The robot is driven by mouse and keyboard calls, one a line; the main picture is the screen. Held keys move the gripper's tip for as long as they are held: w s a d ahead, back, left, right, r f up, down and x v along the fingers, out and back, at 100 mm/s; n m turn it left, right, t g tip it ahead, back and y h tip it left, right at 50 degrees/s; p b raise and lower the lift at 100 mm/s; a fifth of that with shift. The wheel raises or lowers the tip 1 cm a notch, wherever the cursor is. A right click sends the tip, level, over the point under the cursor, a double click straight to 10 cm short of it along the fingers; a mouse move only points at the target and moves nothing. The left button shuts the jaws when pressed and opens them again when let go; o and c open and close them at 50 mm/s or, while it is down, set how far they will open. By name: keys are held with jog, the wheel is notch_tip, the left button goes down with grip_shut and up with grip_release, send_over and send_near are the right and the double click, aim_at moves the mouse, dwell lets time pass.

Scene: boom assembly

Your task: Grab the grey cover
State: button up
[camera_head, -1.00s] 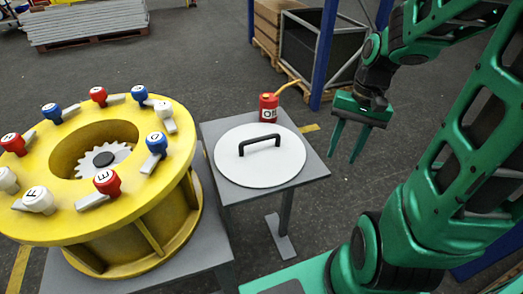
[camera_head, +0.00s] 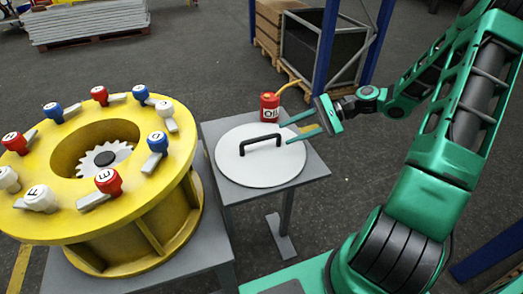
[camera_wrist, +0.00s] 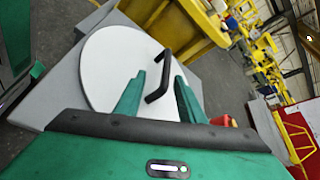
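The grey cover (camera_head: 258,172) is a pale round disc with a black handle (camera_head: 260,143) on top. It lies flat on a small grey table (camera_head: 313,170). My gripper (camera_head: 296,128) is open, its green fingers pointing left toward the handle from the right side. In the wrist view the handle (camera_wrist: 158,76) stands beyond the fingertips and roughly between them, with the cover (camera_wrist: 105,70) behind. The gripper (camera_wrist: 157,78) holds nothing. Whether the fingertips touch the handle cannot be told.
A red oil can (camera_head: 269,107) with a yellow spout stands at the table's back edge, close to my gripper. A yellow ring housing (camera_head: 130,215) with several red, blue and white knobs stands to the left. Crates (camera_head: 325,55) stand behind.

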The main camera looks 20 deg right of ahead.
aim_at(265, 137)
jog(key=shift+w+r, duration=0.25)
jog(key=shift+w, duration=0.15)
jog(key=shift+y, duration=0.3)
jog(key=x, duration=0.4)
jog(key=shift+w+a, duration=0.1)
jog(key=shift+a, duration=0.05)
jog(key=shift+f+x, duration=0.2)
jog(key=shift+x, duration=2.9)
jog(key=shift+w, duration=0.15)
jog(key=shift+c, duration=0.6)
grip_shut()
jog(key=shift+t, duration=0.3)
jog(key=shift+r, duration=0.15)
